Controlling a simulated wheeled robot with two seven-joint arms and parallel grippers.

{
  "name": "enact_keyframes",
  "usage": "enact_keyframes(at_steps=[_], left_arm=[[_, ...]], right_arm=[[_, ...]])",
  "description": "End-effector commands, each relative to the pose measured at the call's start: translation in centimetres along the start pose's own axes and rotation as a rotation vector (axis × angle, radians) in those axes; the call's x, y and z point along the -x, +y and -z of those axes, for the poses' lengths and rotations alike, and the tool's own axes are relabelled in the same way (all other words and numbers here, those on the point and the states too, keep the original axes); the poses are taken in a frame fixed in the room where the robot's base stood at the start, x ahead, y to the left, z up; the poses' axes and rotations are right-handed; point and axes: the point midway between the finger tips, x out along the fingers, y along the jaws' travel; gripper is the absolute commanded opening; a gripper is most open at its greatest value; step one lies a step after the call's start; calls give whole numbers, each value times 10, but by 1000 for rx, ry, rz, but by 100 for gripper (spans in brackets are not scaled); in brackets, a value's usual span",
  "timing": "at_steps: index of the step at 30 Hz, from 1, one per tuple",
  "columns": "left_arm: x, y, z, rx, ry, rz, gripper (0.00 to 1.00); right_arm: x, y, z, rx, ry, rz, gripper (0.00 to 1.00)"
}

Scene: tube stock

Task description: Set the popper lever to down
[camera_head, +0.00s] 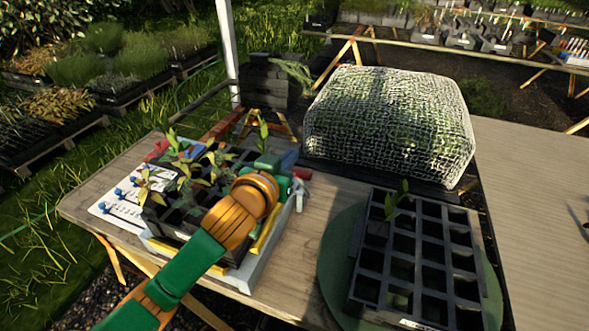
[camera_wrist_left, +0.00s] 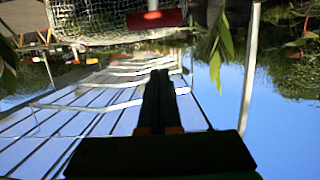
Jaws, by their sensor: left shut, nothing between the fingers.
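A dark tray with seedlings (camera_head: 178,222) sits in a pale frame (camera_head: 265,262) at the left of the table, possibly the popper. A red and blue part (camera_head: 290,160) shows at its far right corner. In the left wrist view the dark fingers of my left gripper (camera_wrist_left: 158,80) are shut and empty. My right gripper is not in view.
A second dark tray (camera_head: 362,290) with a seedling stands on a round green mat (camera_head: 338,245). A mesh-covered mound (camera_head: 390,120) stands behind. A white card with blue pegs (camera_head: 118,205) lies at the left. The table's right part (camera_head: 540,220) is mostly bare.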

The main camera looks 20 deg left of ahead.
Motion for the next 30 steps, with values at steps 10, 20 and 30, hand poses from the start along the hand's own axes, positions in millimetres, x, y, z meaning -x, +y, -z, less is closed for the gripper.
enact_keyframes(at_steps=[10,20,30], left_arm=[[-49,0,-16,-2,-6,-1,0],[-41,0,-38,-1,-2,-1,0],[-42,0,-40,0,5,-1,0]], right_arm=[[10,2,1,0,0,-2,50],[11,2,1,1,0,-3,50],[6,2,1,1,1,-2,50]])
